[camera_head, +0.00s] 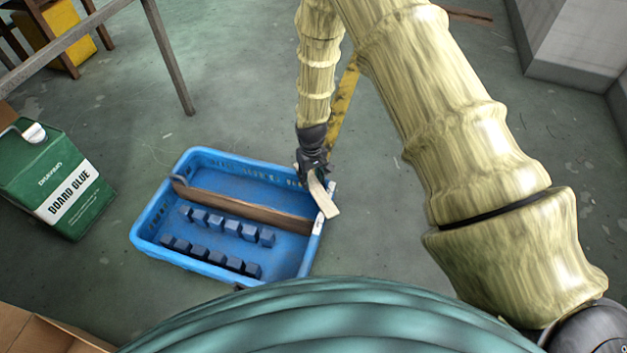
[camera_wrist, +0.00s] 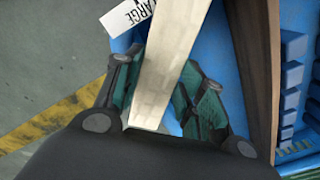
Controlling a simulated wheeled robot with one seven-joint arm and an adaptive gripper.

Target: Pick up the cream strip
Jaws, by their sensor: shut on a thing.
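The cream strip (camera_head: 324,197) is a flat pale piece at the right end of the blue tray. It also shows in the wrist view (camera_wrist: 166,68), running from the top edge down between the fingers. My gripper (camera_head: 310,172) is above the tray's right end, shut on the cream strip. In the wrist view, the teal finger pads of my gripper (camera_wrist: 158,98) stand on both sides of the strip's near end. In the head view the gripper hides the strip's upper end. Whether the strip touches the tray I cannot tell.
The blue tray (camera_head: 152,222) on the floor holds a brown wooden divider (camera_head: 245,211) and two rows of dark blue blocks (camera_head: 221,223). A white label (camera_wrist: 124,14) is by the tray's rim. A green glue can (camera_head: 55,180) stands left. Floor right of the tray is clear.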

